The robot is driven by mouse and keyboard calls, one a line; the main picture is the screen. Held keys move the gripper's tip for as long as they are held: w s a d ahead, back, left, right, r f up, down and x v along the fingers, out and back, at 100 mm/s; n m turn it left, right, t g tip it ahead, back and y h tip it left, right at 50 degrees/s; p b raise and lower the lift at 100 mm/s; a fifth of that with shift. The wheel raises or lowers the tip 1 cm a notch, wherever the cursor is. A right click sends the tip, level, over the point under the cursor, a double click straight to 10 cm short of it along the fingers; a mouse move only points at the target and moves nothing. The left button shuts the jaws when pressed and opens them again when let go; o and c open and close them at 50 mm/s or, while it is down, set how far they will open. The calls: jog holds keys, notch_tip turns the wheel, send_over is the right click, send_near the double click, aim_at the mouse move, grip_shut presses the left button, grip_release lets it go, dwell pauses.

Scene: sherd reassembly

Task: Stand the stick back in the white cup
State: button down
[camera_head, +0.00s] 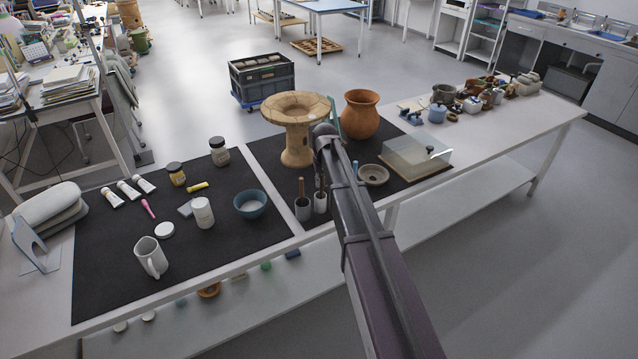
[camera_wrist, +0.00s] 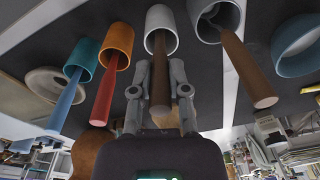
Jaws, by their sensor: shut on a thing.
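My gripper (camera_wrist: 160,92) is shut on a brown stick (camera_wrist: 160,65) in the wrist view. The far end of this stick shows within the mouth of the white cup (camera_wrist: 152,16); I cannot tell how deep it sits. In the head view that white cup (camera_head: 320,203) stands near the front edge of the mat, with the stick (camera_head: 322,183) rising from it roughly upright. My arm hides most of the gripper there.
An orange cup (camera_wrist: 120,35) with a red stick and a teal cup (camera_wrist: 84,52) with a blue stick stand close by. A teal bowl (camera_head: 250,203) is to the left, a small dish (camera_head: 374,175) to the right. A large flared vessel (camera_head: 296,145) stands behind.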

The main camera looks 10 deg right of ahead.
jog(key=c, duration=0.5)
grip_release()
jog(key=shift+c, duration=0.2)
jog(key=shift+w, duration=0.15)
